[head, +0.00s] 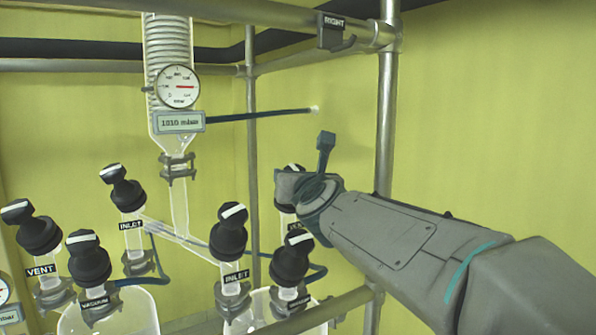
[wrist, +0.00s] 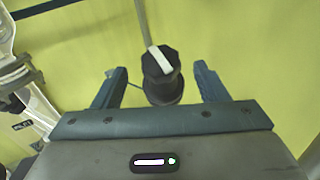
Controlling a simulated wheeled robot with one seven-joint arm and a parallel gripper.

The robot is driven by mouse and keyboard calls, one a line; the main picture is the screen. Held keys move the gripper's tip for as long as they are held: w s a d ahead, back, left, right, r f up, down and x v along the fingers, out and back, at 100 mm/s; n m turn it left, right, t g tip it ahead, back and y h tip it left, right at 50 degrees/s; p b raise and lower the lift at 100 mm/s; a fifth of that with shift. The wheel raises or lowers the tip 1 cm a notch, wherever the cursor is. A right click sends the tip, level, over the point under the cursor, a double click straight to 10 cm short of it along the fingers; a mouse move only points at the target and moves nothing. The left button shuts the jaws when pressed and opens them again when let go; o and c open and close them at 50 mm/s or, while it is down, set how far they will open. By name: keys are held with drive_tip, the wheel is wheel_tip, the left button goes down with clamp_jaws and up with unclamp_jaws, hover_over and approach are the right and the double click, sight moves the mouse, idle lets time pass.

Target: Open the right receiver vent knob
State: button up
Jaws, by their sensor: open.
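A black knob with a white bar (wrist: 161,72) stands between my open fingers in the wrist view, its bar slightly tilted. Gaps show between it and the fingers on both sides. In the head view it is mostly hidden behind my gripper (head: 305,168); only a partly covered dark label (head: 299,228) and a bit of glass neck show below. I cannot read that label fully. My gripper also shows in the wrist view (wrist: 160,70), open and empty around the knob.
A black knob (head: 290,260) stands in front below my gripper, and an inlet knob (head: 229,232) to its left. A metal post (head: 387,110) rises just behind my arm. A glass column with a gauge (head: 178,86) hangs left. More knobs (head: 88,258) stand at left.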

sight(295, 168)
drive_tip(key=shift+p+x, duration=0.45)
drive_tip(key=shift+x, duration=2.2)
drive_tip(key=c, duration=1)
